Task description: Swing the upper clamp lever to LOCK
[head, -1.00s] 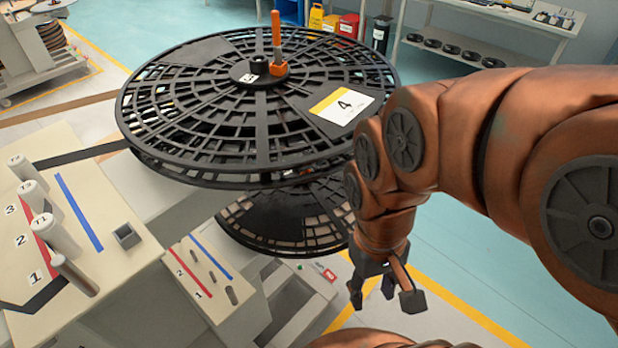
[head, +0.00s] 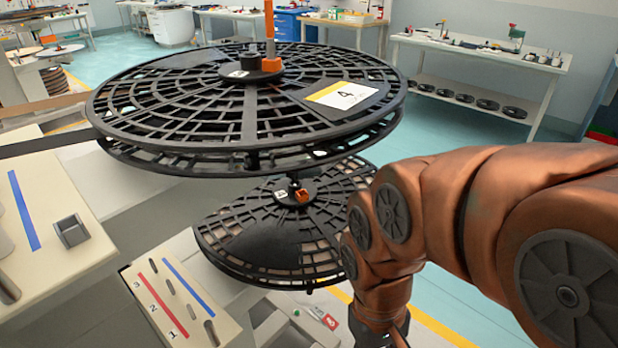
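The upper clamp lever (head: 269,22) is orange and stands upright on an orange base (head: 270,64) beside the black hub (head: 249,61) of the upper reel (head: 180,108). Its top is cut off by the picture's upper edge. The upper reel is a large black openwork disc with a label marked 4 (head: 344,95). A lower reel (head: 275,235) sits beneath it, with a small orange clamp part (head: 302,196) at its hub. My gripper (head: 380,338) is low at the bottom edge, right of the lower reel and far from the upper lever. Its fingertips are cut off.
A cream panel (head: 75,262) with a grey square socket (head: 71,231) stands at left. A smaller numbered panel (head: 150,308) with pegs is below the reels. A shelf table (head: 490,50) stands at the back right. Blue floor (head: 440,135) is open behind my arm.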

